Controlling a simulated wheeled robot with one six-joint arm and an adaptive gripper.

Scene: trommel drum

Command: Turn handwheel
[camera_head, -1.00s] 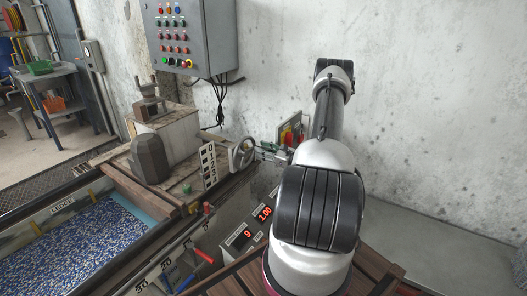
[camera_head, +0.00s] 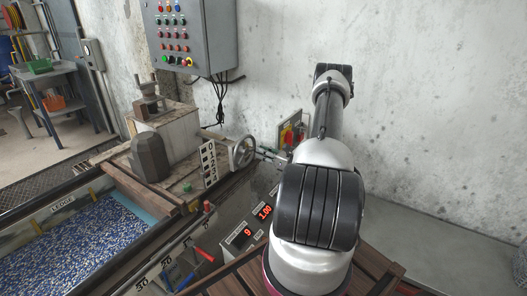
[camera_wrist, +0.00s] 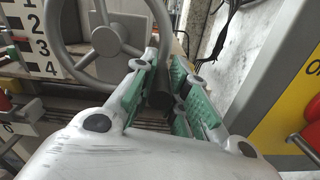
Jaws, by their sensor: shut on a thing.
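The grey handwheel (camera_head: 242,152) stands upright on the machine, just right of a white scale plate (camera_head: 209,163) numbered from 0 down to 4. In the wrist view the handwheel (camera_wrist: 107,40) fills the upper left, with its hub and spokes showing. My gripper (camera_wrist: 165,78) has green-padded fingers on both sides of the wheel's dark handle (camera_wrist: 160,98), at the lower right of the rim. It is shut on that handle. In the head view my gripper (camera_head: 268,156) is small and partly hidden by my arm, at the right of the wheel.
A switch box (camera_head: 291,133) with red and yellow parts is close to the right of the gripper; its yellow face (camera_wrist: 285,115) shows in the wrist view. Red-digit displays (camera_head: 265,212) sit below. A grey control cabinet (camera_head: 192,35) hangs on the wall.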

